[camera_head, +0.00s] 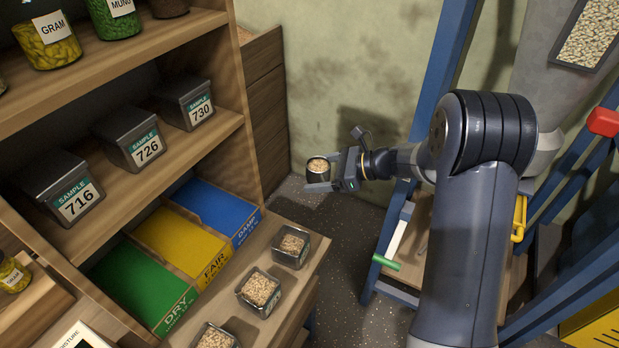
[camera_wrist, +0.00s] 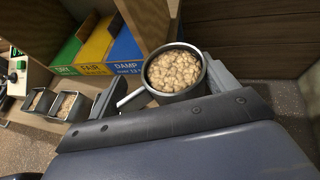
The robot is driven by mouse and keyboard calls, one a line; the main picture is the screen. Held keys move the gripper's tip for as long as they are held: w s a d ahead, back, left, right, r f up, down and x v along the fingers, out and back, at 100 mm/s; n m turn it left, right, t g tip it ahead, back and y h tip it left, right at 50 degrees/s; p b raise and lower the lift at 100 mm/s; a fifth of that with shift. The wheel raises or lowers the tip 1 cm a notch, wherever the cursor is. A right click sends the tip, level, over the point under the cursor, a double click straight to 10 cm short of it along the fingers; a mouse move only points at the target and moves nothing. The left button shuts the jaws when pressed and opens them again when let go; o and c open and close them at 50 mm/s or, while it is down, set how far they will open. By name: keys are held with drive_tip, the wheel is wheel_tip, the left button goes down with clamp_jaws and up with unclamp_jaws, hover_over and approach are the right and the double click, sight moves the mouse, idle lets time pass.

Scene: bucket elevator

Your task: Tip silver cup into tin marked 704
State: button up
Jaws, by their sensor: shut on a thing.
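The silver cup (camera_head: 317,169) is full of pale grain and held upright in the air by my gripper (camera_head: 323,174), right of the shelf unit. In the wrist view the cup (camera_wrist: 174,74) sits between the two fingers, with a thin handle sticking out to the lower left. Open tins of grain stand on the counter: a back tin (camera_head: 291,246), a middle tin (camera_head: 259,291) and a front tin (camera_head: 215,338), cut by the frame edge. Their labels are too small or turned away to read, so I cannot tell which is 704.
Closed sample tins 716 (camera_head: 72,194), 726 (camera_head: 135,142) and 730 (camera_head: 190,105) stand on the shelf above. Green DRY (camera_head: 137,280), yellow FAIR (camera_head: 182,243) and blue DAMP (camera_head: 218,210) bins lie behind the counter. Blue frame posts (camera_head: 440,70) rise at right; floor below the cup is clear.

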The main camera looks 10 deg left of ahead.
drive_tip(key=shift+s+a+f+n+g+h+p, duration=0.6)
drive_tip(key=shift+s+n+g+h, duration=0.4)
drive_tip(key=shift+s+n+g, duration=0.65)
drive_tip(key=shift+s+a+f+n+g+h+p, duration=0.25)
drive_tip(key=shift+s+f+n+g+h+p, duration=0.35)
drive_tip(key=shift+s+n+g+h, duration=1)
drive_tip(key=shift+s+a+f+n+g+h+p, duration=0.4)
drive_tip(key=shift+s+n+g+p, duration=0.55)
drive_tip(key=shift+s+n, duration=1.3)
drive_tip(key=shift+w+r, duration=0.1)
drive_tip(key=shift+w, duration=0.15)
drive_tip(key=shift+s+a, duration=0.1)
drive_tip(key=shift+s, duration=0.05)
drive_tip(key=shift+n, duration=0.3)
